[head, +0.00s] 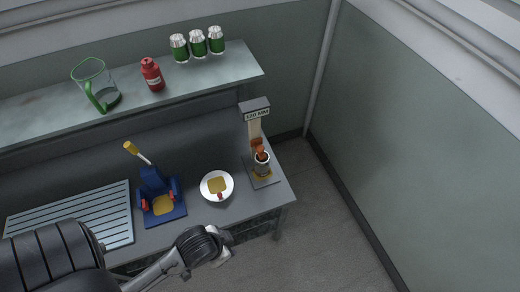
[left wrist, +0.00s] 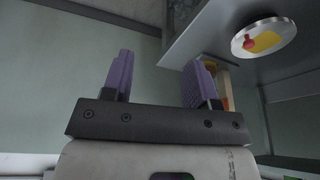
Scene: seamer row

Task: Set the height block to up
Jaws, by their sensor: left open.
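A stand with a sign that seems to read "120 MM" (head: 257,114) is at the right end of the bench. It has a pale post (head: 254,130), an orange part (head: 258,148) and a small cup-like piece on its base (head: 261,163). I cannot tell for sure which part is the height block, or its setting. My left gripper (head: 222,257) is in front of the bench's front edge, apart from the stand. In the left wrist view its purple fingers (left wrist: 160,78) are open with nothing between them. An orange-tan piece (left wrist: 228,88) is partly hidden behind the right finger.
A white round dish with a yellow pad and red knob (head: 217,198) sits left of the stand. Left of it are a blue device with a yellow-tipped lever (head: 155,190) and a slatted panel (head: 75,222). A shelf (head: 130,100) holds a jug, red bottle and green cans.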

